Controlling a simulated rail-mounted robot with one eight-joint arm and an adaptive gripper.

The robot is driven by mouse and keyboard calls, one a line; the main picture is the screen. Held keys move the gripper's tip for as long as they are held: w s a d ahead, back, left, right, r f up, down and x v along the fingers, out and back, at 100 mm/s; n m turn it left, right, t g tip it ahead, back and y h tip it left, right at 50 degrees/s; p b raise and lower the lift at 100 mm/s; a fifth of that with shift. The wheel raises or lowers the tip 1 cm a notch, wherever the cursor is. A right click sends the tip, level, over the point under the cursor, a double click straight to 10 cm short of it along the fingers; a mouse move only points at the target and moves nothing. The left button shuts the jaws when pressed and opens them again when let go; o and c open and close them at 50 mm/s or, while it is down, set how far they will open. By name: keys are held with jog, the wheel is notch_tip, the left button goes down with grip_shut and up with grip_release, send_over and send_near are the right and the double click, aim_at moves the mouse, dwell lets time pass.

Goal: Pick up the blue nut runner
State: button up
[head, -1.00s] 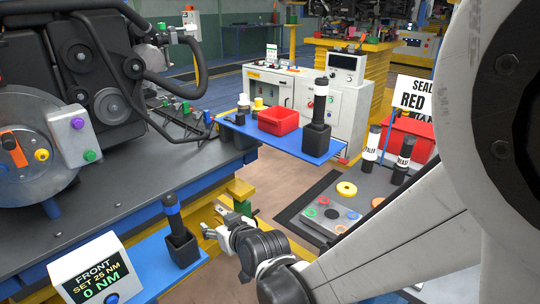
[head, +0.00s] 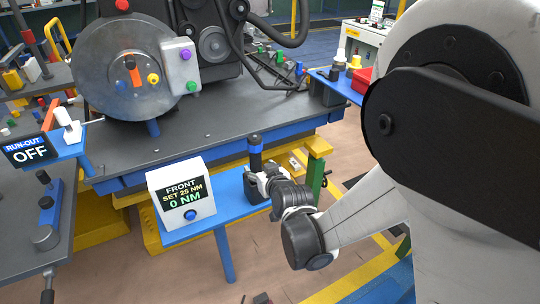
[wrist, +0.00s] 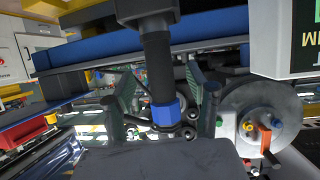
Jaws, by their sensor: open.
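The blue nut runner (head: 255,150) is dark with a blue band. It stands upright in a black holder on a blue shelf (head: 215,205), right of the FRONT torque display (head: 182,193). My gripper (head: 256,172) is at the holder, partly hiding it. In the wrist view, the scene is upside down; the nut runner's dark shaft and blue band (wrist: 165,114) show in the middle. My gripper's fingers (wrist: 163,90) stand apart on either side of the shaft, with visible gaps; the gripper is open. The holder (wrist: 145,12) is at the top edge.
The engine stand's dark deck (head: 190,148) lies behind the shelf, with a large grey disc (head: 110,85) on it. A RUN-OUT display (head: 28,148) is at the left.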

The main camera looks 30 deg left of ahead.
aim_at(257, 163)
jog(key=shift+r+x, duration=0.15)
jog(key=shift+x, duration=1.15)
jog(key=shift+r+x, duration=0.15)
jog(key=shift+x, duration=1.15)
jog(key=shift+w, duration=0.1)
jog(key=shift+c, duration=0.6)
grip_shut()
